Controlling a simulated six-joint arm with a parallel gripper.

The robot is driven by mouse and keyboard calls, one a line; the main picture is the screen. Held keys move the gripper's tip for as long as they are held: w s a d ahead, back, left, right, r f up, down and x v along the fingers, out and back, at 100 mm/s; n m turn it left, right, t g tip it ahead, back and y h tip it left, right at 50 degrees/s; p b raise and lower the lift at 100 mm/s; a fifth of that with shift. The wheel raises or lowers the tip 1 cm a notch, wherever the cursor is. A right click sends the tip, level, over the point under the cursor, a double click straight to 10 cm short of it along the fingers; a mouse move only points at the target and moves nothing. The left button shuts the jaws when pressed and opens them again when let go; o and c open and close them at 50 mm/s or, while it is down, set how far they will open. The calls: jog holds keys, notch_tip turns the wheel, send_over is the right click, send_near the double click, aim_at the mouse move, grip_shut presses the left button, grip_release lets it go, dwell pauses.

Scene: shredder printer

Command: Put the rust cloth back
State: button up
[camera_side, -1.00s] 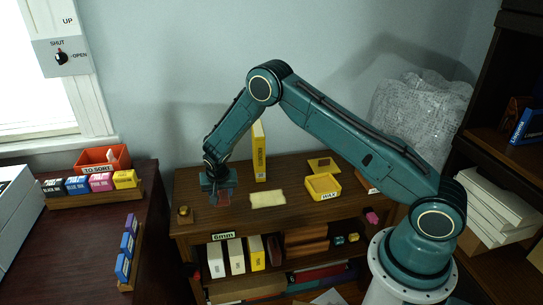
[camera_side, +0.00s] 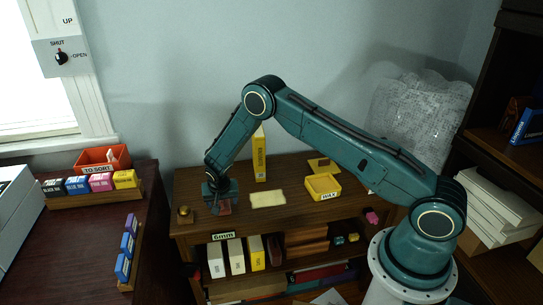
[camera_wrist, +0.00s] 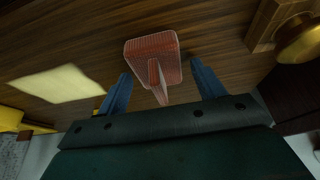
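The rust cloth (camera_wrist: 152,58) lies on the wooden top of the shelf unit, with a thin fold standing up from it. In the side view it shows as a small reddish patch (camera_side: 225,210) below my gripper (camera_side: 219,207), near the left end of the top. In the wrist view my gripper (camera_wrist: 160,88) is open, with one blue finger on each side of the fold. The fingers look apart from the cloth.
A pale yellow cloth (camera_side: 268,200) lies to the right, with a yellow tray (camera_side: 323,187) beyond it. A yellow box (camera_side: 259,160) stands behind. A brass knob on a wooden block (camera_side: 185,214) is close on the left. The front edge of the top is near.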

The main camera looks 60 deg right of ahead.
jog(key=shift+r, duration=0.1)
jog(key=v, duration=1.2)
dwell(0.4)
dwell(0.5)
jog(key=s+a+r+n+y, duration=0.1)
jog(key=s+r, duration=0.4)
jog(key=r, duration=0.3)
jog(key=s+r+n+t, duration=0.15)
jog(key=s+r, duration=0.25)
jog(key=r, duration=0.4)
jog(key=s+a+r+n+y, duration=0.1)
jog(key=s+r, duration=0.4)
jog(key=r, duration=0.3)
jog(key=s+r+n, duration=0.2)
jog(key=s, duration=0.9)
jog(key=s+a+r+n+y, duration=0.1)
jog(key=s+r+n, duration=0.2)
jog(key=s, duration=0.8)
jog(key=shift+s+a+r+t, duration=0.3)
jog(key=shift+s+t, duration=0.05)
jog(key=shift+t, duration=0.1)
